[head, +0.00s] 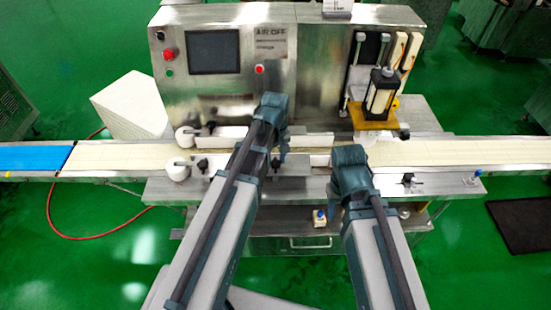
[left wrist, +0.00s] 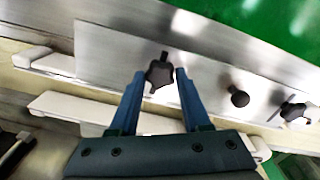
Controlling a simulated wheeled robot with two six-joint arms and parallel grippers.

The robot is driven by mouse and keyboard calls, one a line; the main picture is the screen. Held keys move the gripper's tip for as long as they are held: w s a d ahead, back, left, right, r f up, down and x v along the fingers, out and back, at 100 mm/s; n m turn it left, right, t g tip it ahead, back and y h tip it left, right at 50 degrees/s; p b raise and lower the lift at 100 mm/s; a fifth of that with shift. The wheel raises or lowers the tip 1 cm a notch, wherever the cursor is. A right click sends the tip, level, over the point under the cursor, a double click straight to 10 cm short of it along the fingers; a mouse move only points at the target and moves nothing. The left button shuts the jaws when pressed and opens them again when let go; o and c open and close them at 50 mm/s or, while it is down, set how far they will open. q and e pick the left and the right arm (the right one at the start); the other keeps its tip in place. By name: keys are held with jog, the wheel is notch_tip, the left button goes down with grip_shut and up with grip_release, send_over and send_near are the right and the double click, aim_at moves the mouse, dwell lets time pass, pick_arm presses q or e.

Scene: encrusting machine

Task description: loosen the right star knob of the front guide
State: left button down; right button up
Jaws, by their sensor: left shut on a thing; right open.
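The black star knob (left wrist: 158,75) sits on a metal plate of the front guide, between the two blue fingertips of my left gripper in the left wrist view. My left gripper (head: 281,155) is shut on this knob, one finger on each side. In the head view the knob is mostly hidden by the gripper and arm. The front guide (head: 300,170) runs along the near side of the belt. My right gripper (head: 334,196) is open and empty, right of the knob at the machine's near edge.
A round black knob (left wrist: 239,98) and another star knob (left wrist: 294,110) lie to the right in the left wrist view. The cream conveyor belt (head: 440,152) crosses the machine. A control screen (head: 214,53) and a plunger unit (head: 380,95) stand behind.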

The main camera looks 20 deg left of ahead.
aim_at(276, 162)
pick_arm(q)
jog(key=shift+c, duration=1.8)
grip_release()
notch_tip(276, 162, up, 14)
jog(key=p, duration=1.4)
jog(key=shift+f, duration=0.1)
